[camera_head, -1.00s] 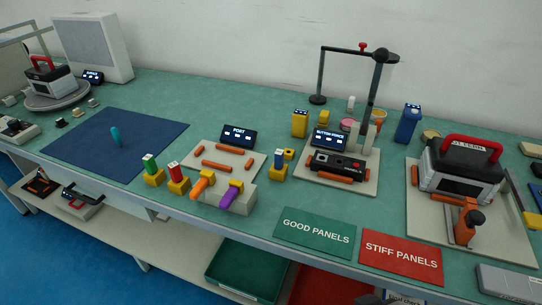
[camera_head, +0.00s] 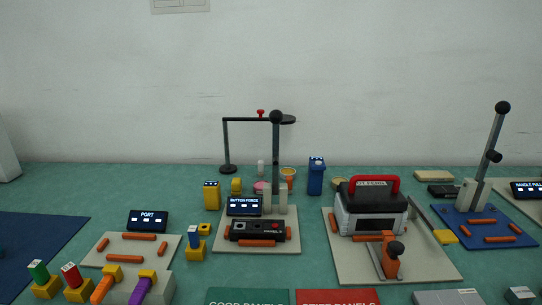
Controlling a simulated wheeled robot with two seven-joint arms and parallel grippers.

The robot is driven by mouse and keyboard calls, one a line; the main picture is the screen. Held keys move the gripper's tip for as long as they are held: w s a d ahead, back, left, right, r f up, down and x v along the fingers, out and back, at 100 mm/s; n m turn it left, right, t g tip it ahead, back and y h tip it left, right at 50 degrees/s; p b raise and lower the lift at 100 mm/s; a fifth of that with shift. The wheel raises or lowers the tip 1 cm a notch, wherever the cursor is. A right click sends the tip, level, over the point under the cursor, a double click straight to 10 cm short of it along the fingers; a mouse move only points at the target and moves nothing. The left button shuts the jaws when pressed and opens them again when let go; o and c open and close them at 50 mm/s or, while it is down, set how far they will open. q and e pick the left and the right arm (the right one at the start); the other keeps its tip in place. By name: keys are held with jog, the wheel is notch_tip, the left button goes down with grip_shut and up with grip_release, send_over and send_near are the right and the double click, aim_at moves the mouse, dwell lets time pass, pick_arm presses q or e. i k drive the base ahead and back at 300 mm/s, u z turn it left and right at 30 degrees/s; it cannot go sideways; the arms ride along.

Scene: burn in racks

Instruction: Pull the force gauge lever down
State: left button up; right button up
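The button force station is a beige plate (camera_head: 285,245) with a small display reading BUTTON FORCE (camera_head: 244,206). Behind its display a dark lever (camera_head: 276,155) stands upright from a light grey block, with a black ball knob (camera_head: 276,117) on top. A black panel (camera_head: 257,230) with round buttons lies on the plate among orange strips. A second lever (camera_head: 487,150) with a black ball leans up to the right on a blue plate (camera_head: 462,233), near a display reading HANDLE PULL (camera_head: 526,190). Neither gripper shows.
A thin stand (camera_head: 227,145) rises left of the first lever. Green and red signs (camera_head: 338,297) lie at the front edge.

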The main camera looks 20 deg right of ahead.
aim_at(276, 117)
jog(key=z, duration=2.1)
jog(key=k, duration=1.15)
jog(key=u, duration=0.4)
